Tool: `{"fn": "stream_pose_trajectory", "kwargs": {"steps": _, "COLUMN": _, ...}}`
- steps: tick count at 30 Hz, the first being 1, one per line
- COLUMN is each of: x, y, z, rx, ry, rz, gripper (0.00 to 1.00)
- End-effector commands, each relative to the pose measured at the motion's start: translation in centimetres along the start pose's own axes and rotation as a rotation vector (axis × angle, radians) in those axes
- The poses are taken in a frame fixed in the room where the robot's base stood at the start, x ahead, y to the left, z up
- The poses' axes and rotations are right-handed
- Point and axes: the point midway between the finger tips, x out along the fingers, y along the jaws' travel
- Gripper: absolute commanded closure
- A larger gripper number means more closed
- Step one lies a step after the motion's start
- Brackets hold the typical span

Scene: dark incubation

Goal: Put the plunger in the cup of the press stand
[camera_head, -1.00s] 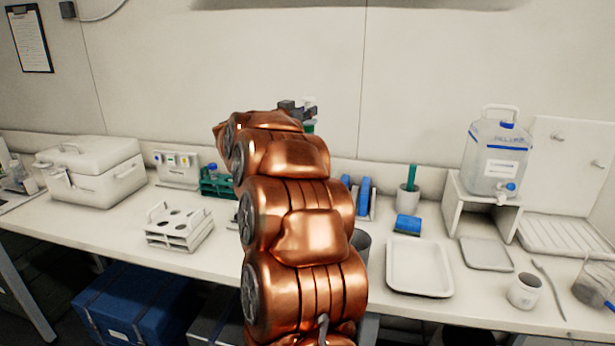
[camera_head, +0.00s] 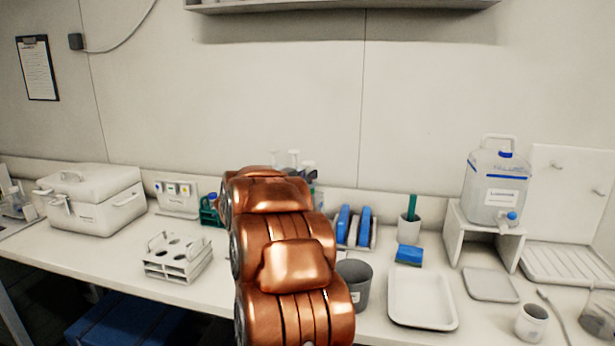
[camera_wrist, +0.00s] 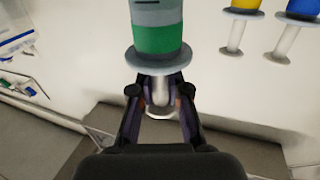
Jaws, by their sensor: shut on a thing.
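In the wrist view my gripper (camera_wrist: 160,97) is shut on the pale stem of a plunger (camera_wrist: 158,38). The plunger has a green band and a grey flange just beyond the fingertips, and its far end leaves the picture at the top. In the head view my copper-coloured arm hides the gripper and the held plunger. I cannot make out the press stand or its cup; several white tops (camera_head: 293,158) show behind the arm, but what they belong to is unclear.
The wrist view shows a yellow-banded piece (camera_wrist: 235,30) and a blue-banded piece (camera_wrist: 288,38) at upper right. On the bench are a white rack (camera_head: 177,258), a grey cup (camera_head: 354,285), a blue-holding stand (camera_head: 352,228), a white tray (camera_head: 421,300) and a water jug (camera_head: 497,185).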

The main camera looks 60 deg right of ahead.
Motion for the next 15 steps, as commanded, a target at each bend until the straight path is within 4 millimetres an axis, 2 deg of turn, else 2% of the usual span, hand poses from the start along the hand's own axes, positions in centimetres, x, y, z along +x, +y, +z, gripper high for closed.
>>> {"fn": "stream_pose_trajectory", "kwargs": {"steps": 1, "x": 0.0, "y": 0.0, "z": -0.02, "rx": 0.0, "ry": 0.0, "rz": 0.0, "gripper": 0.84}}
{"fn": "stream_pose_trajectory", "kwargs": {"steps": 8, "x": -0.01, "y": -0.02, "z": 0.01, "rx": -0.001, "ry": 0.0, "rz": 0.0, "gripper": 0.6}}
{"fn": "stream_pose_trajectory", "kwargs": {"steps": 15, "x": -0.01, "y": -0.02, "z": 0.02, "rx": -0.001, "ry": -0.001, "rz": 0.0, "gripper": 0.6}}
